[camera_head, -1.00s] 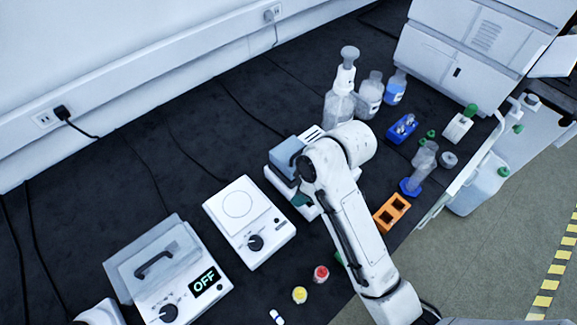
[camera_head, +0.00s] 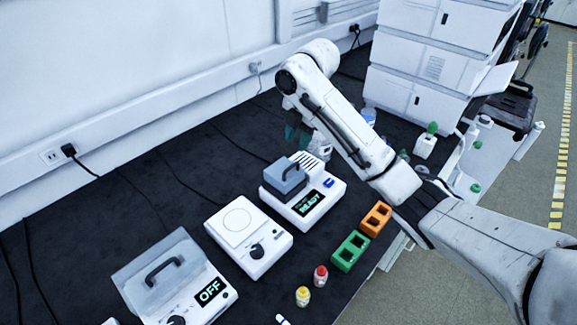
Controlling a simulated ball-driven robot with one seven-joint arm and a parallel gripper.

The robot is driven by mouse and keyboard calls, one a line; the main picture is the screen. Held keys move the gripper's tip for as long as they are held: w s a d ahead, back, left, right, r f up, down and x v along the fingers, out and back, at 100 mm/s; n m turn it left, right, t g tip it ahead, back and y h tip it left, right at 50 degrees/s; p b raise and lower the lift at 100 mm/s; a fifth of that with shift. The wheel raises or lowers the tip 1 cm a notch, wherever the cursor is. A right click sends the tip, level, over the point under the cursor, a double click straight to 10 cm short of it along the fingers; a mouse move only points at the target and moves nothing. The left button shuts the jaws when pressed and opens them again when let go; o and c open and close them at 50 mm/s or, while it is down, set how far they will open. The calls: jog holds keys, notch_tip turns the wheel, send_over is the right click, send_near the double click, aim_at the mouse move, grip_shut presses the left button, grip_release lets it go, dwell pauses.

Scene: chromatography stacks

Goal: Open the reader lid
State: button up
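A white instrument (camera_head: 330,190) with a lit READY display stands mid-bench. Its blue-grey lid (camera_head: 287,180) with a dark arched handle sits down on its left part and looks closed. Another white instrument (camera_head: 213,312) at lower left shows OFF and has a pale translucent lid (camera_head: 165,270) with a black handle. I cannot read which one is named the reader. My gripper (camera_head: 297,137) hangs above and behind the READY instrument, apart from its lid. It is small and dark here, partly behind my arm, so its fingers' opening cannot be made out.
A white plate device with a knob (camera_head: 248,240) stands between the two instruments. Green (camera_head: 350,251) and orange (camera_head: 376,219) racks and red- (camera_head: 320,276) and yellow-capped (camera_head: 303,296) vials lie near the front edge. Bottles (camera_head: 368,116) and stacked white units (camera_head: 420,75) are at the back right.

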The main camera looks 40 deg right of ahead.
aim_at(291, 168)
jog(key=f, duration=0.3)
jog(key=w+f, duration=0.1)
jog(key=f, duration=0.2)
jog(key=w+f+p, duration=0.1)
jog(key=f, duration=0.2)
jog(key=shift+f, duration=0.4)
grip_shut()
dwell(1.0)
